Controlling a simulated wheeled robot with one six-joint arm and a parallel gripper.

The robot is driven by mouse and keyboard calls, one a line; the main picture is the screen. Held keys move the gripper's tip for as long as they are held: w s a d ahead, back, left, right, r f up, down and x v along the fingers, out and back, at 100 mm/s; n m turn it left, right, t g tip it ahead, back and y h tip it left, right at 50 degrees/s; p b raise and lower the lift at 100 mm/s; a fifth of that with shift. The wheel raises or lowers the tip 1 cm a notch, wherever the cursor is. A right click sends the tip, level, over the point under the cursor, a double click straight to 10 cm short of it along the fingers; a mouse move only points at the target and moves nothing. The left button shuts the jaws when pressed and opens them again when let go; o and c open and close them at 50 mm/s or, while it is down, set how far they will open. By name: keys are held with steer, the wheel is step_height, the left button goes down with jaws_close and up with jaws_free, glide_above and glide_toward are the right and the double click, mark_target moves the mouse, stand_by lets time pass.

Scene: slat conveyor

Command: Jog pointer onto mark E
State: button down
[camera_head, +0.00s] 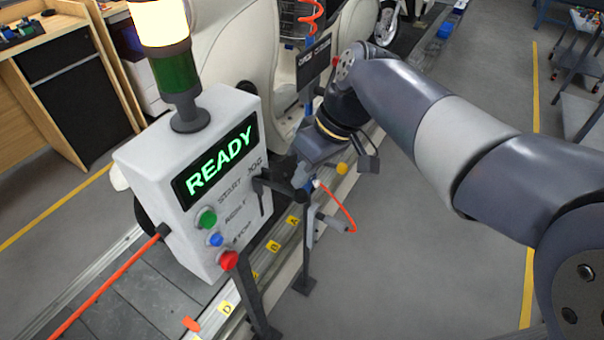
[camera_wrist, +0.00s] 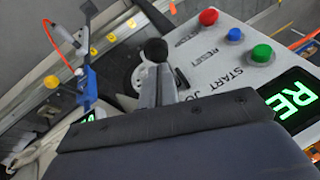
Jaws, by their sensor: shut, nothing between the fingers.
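The white control box (camera_head: 195,180) shows a lit green READY display (camera_head: 221,160) and carries a JOG label beside a dark slot on its right side. In the wrist view the black round jog knob (camera_wrist: 156,50) stands just beyond the tips of my gripper (camera_wrist: 155,72); I cannot tell whether they touch. My gripper (camera_head: 262,184) is shut and empty at the box's right edge. Yellow mark tags D (camera_head: 226,308), B (camera_head: 273,247) and A (camera_head: 293,221) line the conveyor rail. An orange-red piece (camera_head: 191,324), possibly the pointer, lies near D. I cannot make out mark E.
Green START (camera_head: 207,218), blue RESET (camera_head: 216,240) and red STOP (camera_head: 228,260) buttons sit close by on the box. A signal tower (camera_head: 172,70) stands on top. A stand with an orange cable (camera_head: 340,205) is right of my gripper. Open floor lies further right.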

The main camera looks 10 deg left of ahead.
steer(key=f+y+b, duration=0.1)
steer(key=b, duration=0.1)
steer(key=d+f+y+b, duration=0.1)
steer(key=b, duration=0.2)
steer(key=f+t+y+b, duration=0.1)
steer(key=f+b, duration=0.1)
steer(key=b, duration=0.1)
steer(key=shift+s+d, duration=0.25)
steer(key=shift+s, duration=0.1)
steer(key=shift+f, duration=0.15)
stand_by(0.7)
steer(key=a+r+p+v, duration=0.1)
steer(key=p+v, duration=0.1)
steer(key=v, duration=1.1)
steer(key=shift+w+r+p, duration=0.3)
steer(key=shift+w+r, duration=0.05)
steer(key=shift+w, duration=0.2)
steer(key=shift+a, duration=0.2)
